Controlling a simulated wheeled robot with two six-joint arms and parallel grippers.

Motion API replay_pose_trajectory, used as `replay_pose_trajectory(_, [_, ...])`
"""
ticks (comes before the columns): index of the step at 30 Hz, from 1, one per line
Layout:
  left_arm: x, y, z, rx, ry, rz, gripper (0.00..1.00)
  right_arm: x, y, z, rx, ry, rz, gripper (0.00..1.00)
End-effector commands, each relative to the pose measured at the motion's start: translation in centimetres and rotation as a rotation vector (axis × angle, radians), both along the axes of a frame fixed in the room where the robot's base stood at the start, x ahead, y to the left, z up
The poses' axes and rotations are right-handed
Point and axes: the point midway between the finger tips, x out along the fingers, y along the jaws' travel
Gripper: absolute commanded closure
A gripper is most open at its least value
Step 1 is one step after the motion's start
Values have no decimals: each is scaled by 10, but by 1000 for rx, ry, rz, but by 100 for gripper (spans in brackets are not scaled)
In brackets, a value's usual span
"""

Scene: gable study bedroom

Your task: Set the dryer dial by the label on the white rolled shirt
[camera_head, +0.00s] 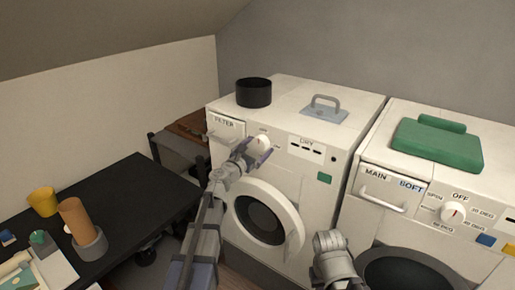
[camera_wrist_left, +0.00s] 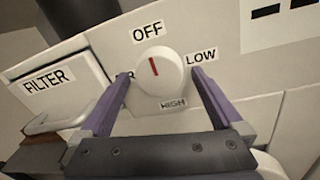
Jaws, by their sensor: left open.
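The dryer (camera_head: 290,190) is the left white machine in the head view. Its round white dial (camera_head: 259,143) sits on the front panel and also shows in the wrist view (camera_wrist_left: 170,80). The dial's red mark points up to the OFF label (camera_wrist_left: 147,33). LOW (camera_wrist_left: 201,56) is to its right and HIGH (camera_wrist_left: 173,104) below; a left label is mostly hidden by a finger. My left gripper (camera_head: 243,151) is open, its purple fingers (camera_wrist_left: 158,84) on either side of the dial; contact cannot be told. No white rolled shirt is recognizable.
A FILTER drawer (camera_wrist_left: 60,85) is left of the dial. A black pot (camera_head: 254,93) and grey handled plate (camera_head: 325,108) are on the dryer. The washer (camera_head: 400,225) at right carries a folded green cloth (camera_head: 437,145). A black desk (camera_head: 130,190) with cups stands left.

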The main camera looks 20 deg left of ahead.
Motion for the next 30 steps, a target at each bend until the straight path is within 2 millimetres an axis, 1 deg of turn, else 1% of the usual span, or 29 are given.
replay_pose_trajectory(2, [0, 0, 0, 0, 0, 0, 1, 0, 0, 0, 0, 0, 0, 100])
replay_pose_trajectory(24, [-1, 0, 0, 0, 0, 0, 84, 0, 0, 0, 0, 0, 0, 100])
replay_pose_trajectory(30, [-1, 0, 0, 15, -5, 0, 84, 0, 0, -1, 0, 0, 0, 100])
